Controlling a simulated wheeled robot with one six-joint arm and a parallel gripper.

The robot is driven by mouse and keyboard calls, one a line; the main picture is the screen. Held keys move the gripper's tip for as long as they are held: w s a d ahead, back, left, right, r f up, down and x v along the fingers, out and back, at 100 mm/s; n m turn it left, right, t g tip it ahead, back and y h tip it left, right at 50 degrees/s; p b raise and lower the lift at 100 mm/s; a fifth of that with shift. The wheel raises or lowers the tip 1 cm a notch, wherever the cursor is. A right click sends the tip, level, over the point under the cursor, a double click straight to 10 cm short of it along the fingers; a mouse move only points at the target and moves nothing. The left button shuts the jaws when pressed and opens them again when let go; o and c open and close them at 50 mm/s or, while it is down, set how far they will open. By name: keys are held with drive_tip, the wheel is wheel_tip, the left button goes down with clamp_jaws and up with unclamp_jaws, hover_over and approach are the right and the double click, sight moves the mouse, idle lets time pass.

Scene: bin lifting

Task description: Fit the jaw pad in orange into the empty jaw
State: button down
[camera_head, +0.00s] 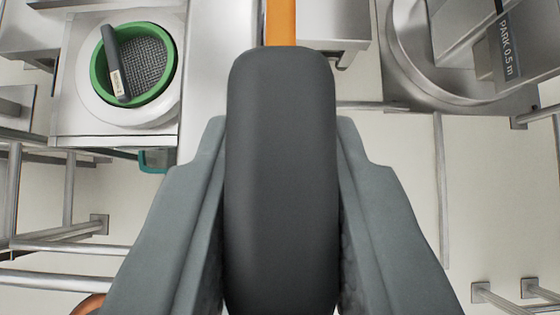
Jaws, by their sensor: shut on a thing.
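My gripper (282,130) is shut on a dark grey, rounded handle (282,175), with one grey finger along each side. The handle fills the middle of the view and points up the picture. A flat orange strip (281,22) shows just past the handle's far end, in line with it. I cannot tell whether the strip is joined to the handle, or whether it is the orange jaw pad. I cannot make out an empty jaw; the handle and fingers hide the middle of the scene.
At upper left, a green-rimmed round basket (97,78) with a mesh floor holds a dark piece with a label (117,62). A round metal housing (425,85) and a plate marked "PARK 0.5 m" (507,45) are at upper right. Metal rails (60,240) line the lower left.

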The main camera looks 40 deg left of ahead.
drive_tip(key=shift+f, duration=3.6)
drive_tip(key=shift+s+f, duration=0.15)
drive_tip(key=shift+f, duration=1.2)
drive_tip(key=c, duration=1.2)
unclamp_jaws()
drive_tip(key=shift+o, duration=0.2)
drive_tip(key=shift+d, duration=0.1)
drive_tip(key=v, duration=1.7)
drive_tip(key=shift+s+r, duration=0.1)
drive_tip(key=shift+s, duration=0.05)
